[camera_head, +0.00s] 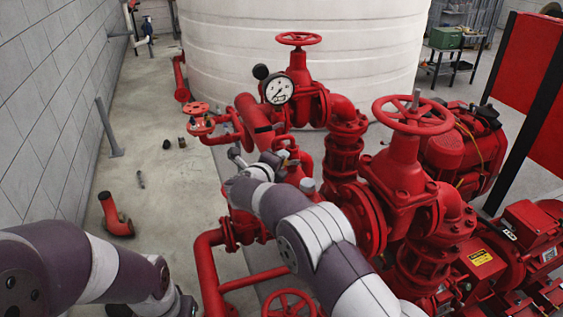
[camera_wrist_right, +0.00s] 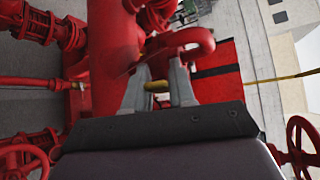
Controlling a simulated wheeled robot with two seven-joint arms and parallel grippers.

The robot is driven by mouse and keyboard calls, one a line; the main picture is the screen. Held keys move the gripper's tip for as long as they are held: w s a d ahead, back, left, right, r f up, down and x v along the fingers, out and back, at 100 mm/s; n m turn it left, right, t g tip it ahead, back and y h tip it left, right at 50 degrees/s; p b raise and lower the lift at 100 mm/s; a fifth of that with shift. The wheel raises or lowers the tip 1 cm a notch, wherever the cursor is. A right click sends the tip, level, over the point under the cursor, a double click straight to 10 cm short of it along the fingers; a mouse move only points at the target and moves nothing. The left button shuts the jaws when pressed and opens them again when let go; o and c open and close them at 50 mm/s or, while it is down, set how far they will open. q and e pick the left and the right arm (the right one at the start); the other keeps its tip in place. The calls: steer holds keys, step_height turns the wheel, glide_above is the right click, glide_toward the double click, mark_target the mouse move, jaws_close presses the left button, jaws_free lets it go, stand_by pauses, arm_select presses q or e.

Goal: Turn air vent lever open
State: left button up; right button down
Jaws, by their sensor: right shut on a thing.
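The air vent lever shows in the right wrist view as a small brass-yellow piece (camera_wrist_right: 157,86) between the two grey fingers of my right gripper (camera_wrist_right: 158,90). The gripper is shut on it, close to a red pipe body (camera_wrist_right: 115,45) and a curved red pipe (camera_wrist_right: 185,40). In the head view my right arm reaches up from the bottom right to the red pipework in the middle. There the arm and pipes largely hide the lever, and its angle is hard to tell. My left arm enters at the lower left; its gripper is out of view.
A pressure gauge (camera_head: 278,90) and a red handwheel (camera_head: 298,38) stand just beyond. A large red handwheel valve (camera_head: 412,115) is close on the right of my right arm. A loose red elbow pipe (camera_head: 115,215) lies on the floor at left.

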steer(key=shift+d+r+m+g+y+p, duration=0.2)
steer(key=shift+r+m+g+y+p, duration=0.35)
steer(key=shift+y+p, duration=0.4)
steer(key=shift+f, duration=0.1)
